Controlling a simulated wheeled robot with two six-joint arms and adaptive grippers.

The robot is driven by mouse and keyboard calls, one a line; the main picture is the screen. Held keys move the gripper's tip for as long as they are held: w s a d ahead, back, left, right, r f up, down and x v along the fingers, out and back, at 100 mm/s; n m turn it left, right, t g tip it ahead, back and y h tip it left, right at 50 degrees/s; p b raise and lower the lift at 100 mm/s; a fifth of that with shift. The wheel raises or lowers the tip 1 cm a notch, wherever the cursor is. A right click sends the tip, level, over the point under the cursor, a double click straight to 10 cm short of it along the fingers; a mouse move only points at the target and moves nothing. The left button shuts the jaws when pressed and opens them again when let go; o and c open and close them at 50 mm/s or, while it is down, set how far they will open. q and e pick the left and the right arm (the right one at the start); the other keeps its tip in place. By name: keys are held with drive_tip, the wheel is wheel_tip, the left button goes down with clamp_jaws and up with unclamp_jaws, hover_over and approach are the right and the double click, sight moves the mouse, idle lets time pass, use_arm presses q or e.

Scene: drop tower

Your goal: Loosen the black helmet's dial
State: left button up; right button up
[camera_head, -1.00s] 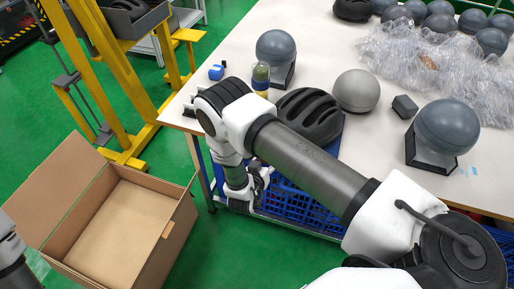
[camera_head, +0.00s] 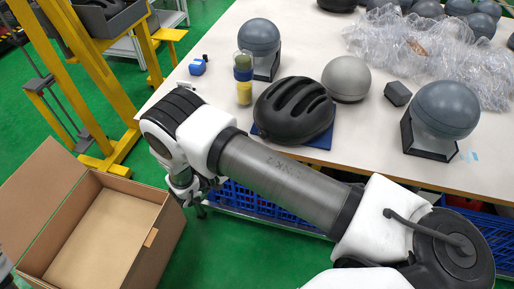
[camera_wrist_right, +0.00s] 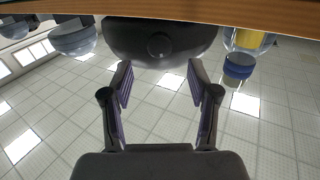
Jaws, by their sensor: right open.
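The black vented helmet (camera_head: 293,108) rests on a blue mat (camera_head: 322,140) near the table's front edge. In the right wrist view the helmet (camera_wrist_right: 125,38) shows dark at the top, with its round dial (camera_wrist_right: 159,45) facing me. My right gripper (camera_wrist_right: 160,75) is open and empty, its fingers apart on either side below the dial and not touching the helmet. In the head view my right gripper (camera_head: 195,195) hangs in front of the table, below its edge, partly hidden by my arm.
An open cardboard box (camera_head: 70,262) and a yellow frame (camera_head: 92,75) stand left. Blue crates (camera_head: 262,200) sit under the table.

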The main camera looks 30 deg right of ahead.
drive_tip(key=d, duration=0.2)
drive_tip(key=w+d+b, duration=0.1)
drive_tip(key=d, duration=0.2)
drive_tip(key=shift+d, duration=0.15)
clamp_jaws()
use_arm(q)
wheel_tip(320, 180, down, 3)
drive_tip(key=shift+r, duration=0.2)
